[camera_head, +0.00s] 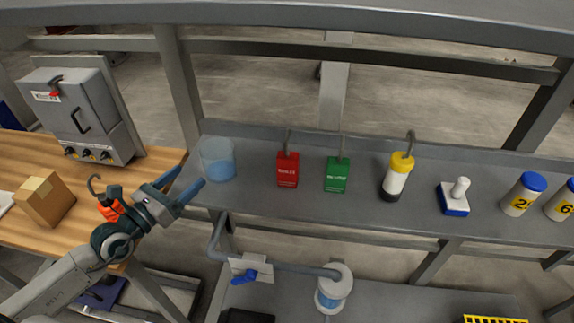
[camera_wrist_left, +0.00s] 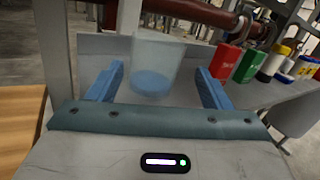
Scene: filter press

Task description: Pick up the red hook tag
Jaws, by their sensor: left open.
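The red hook tag (camera_head: 287,170) is a red block with white lettering and a grey hook on top. It stands on the grey shelf (camera_head: 250,196), between a clear beaker and a green tag. It also shows in the left wrist view (camera_wrist_left: 225,61), right of the gripper. My left gripper (camera_head: 190,184) is open and empty at the shelf's left end. In the left wrist view its blue fingers (camera_wrist_left: 160,84) are spread, with the beaker of blue liquid (camera_wrist_left: 153,84) ahead between them. My right gripper is not in view.
A green hook tag (camera_head: 337,175) stands right of the red one. Further right are a yellow-capped bottle (camera_head: 397,178), a white-handled stamp (camera_head: 455,198) and blue-capped jars (camera_head: 524,194). A grey box (camera_head: 84,115) and a cardboard box (camera_head: 45,199) stand on the wooden table.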

